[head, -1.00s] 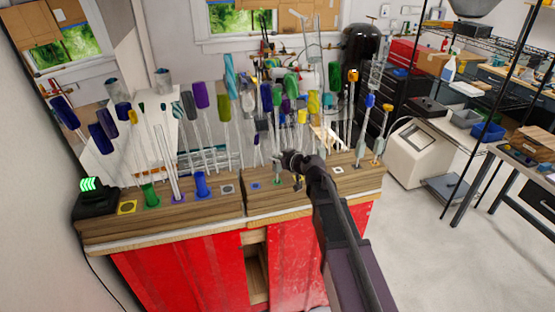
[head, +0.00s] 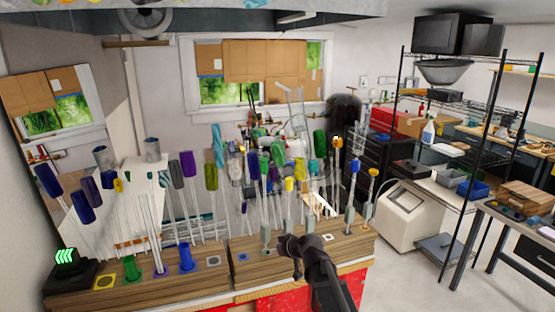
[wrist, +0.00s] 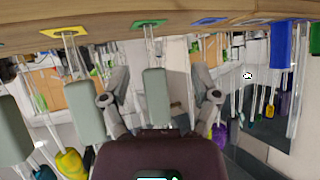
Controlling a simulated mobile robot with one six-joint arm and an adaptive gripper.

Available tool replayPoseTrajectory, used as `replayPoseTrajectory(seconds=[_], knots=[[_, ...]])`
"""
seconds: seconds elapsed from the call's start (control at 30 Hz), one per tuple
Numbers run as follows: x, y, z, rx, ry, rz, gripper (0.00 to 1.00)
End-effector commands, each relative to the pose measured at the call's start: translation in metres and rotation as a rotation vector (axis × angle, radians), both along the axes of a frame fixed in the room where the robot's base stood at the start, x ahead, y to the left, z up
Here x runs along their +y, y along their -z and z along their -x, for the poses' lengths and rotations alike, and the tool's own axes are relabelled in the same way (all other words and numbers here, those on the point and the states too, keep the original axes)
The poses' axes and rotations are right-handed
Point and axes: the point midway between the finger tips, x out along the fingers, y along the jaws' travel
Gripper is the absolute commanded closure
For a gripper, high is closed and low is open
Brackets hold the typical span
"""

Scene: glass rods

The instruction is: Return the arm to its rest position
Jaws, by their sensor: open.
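My arm (head: 330,281) reaches up from the bottom of the head view to the front edge of the wooden bench top. My gripper (head: 289,243) is in front of the right block of rod holders, dark against the wood. In the wrist view, which looks upside down, the two grey fingers of my gripper (wrist: 160,97) are spread wide apart. A grey-green rod end (wrist: 157,92) shows in the gap between them. The fingers do not appear closed on it; whether they touch it I cannot tell.
Glass rods with coloured ends stand close together, including a blue one (head: 185,257) and a green one (head: 131,269). A black device with a green light (head: 65,257) sits at the left. A wire shelf (head: 450,97) and white box (head: 408,217) stand right.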

Motion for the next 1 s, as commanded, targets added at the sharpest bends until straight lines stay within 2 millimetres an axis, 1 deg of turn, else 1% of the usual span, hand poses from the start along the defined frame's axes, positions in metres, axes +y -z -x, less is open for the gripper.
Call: replayPoseTrajectory(seconds=[0.03,0.17,0.2,0.27,0.3,0.37,0.4,0.5,0.6,0.7,0.83,1.0], knots=[[-0.012,0.022,0.019,0.06,0.009,0.022,0.21],[-0.044,0.066,0.062,0.253,0.061,0.096,0.21],[-0.055,0.078,0.076,0.313,0.086,0.12,0.21],[-0.072,0.096,0.096,0.404,0.13,0.159,0.21],[-0.084,0.107,0.111,0.463,0.164,0.186,0.21],[-0.103,0.123,0.132,0.55,0.224,0.225,0.21],[-0.115,0.132,0.146,0.604,0.266,0.254,0.21],[-0.142,0.15,0.179,0.726,0.378,0.318,0.21],[-0.164,0.161,0.205,0.818,0.479,0.37,0.21],[-0.179,0.166,0.222,0.876,0.554,0.405,0.21],[-0.189,0.168,0.232,0.91,0.602,0.427,0.21],[-0.189,0.167,0.232,0.915,0.609,0.43,0.21]])
